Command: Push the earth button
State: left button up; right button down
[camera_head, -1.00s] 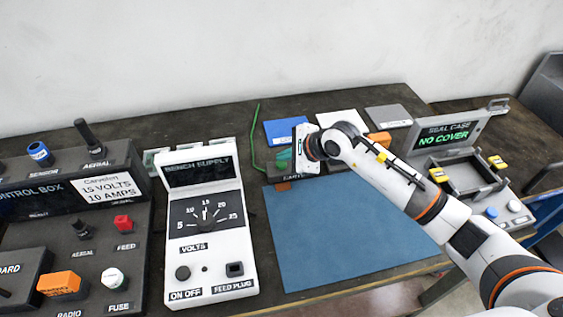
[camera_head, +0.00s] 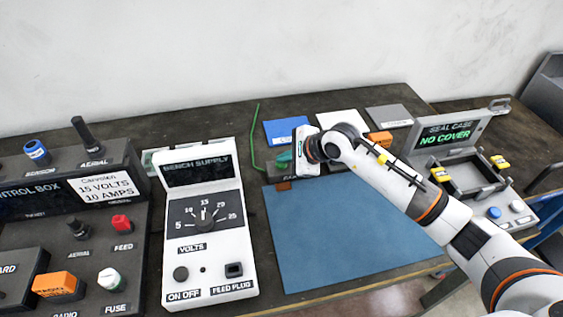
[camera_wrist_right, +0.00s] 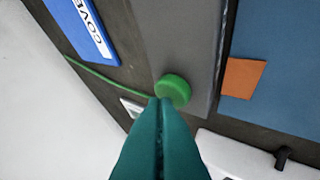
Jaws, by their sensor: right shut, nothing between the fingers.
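The green earth button (camera_wrist_right: 173,90) sits on a dark grey box (camera_wrist_right: 185,40) in the right wrist view. A green wire runs up to it from the left. My right gripper (camera_wrist_right: 160,104) is shut and empty, with its teal fingertips at the button's near edge; I cannot tell whether they touch it. In the head view the right gripper (camera_head: 284,160) points left and down over the box, and its hand hides most of the box. My left gripper is not in view.
A blue mat (camera_head: 340,235) lies in front of the box. The white bench supply (camera_head: 205,225) stands to its left, and the control box (camera_head: 75,185) is farther left. The seal case (camera_head: 470,165) stands open at the right, reading NO COVER.

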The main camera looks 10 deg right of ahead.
aim_at(285, 165)
jog(key=shift+f, duration=0.15)
jog(key=shift+r, duration=0.65)
jog(key=shift+r+p, duration=1.75)
jog(key=shift+r, duration=1.3)
jog(key=shift+f, duration=0.1)
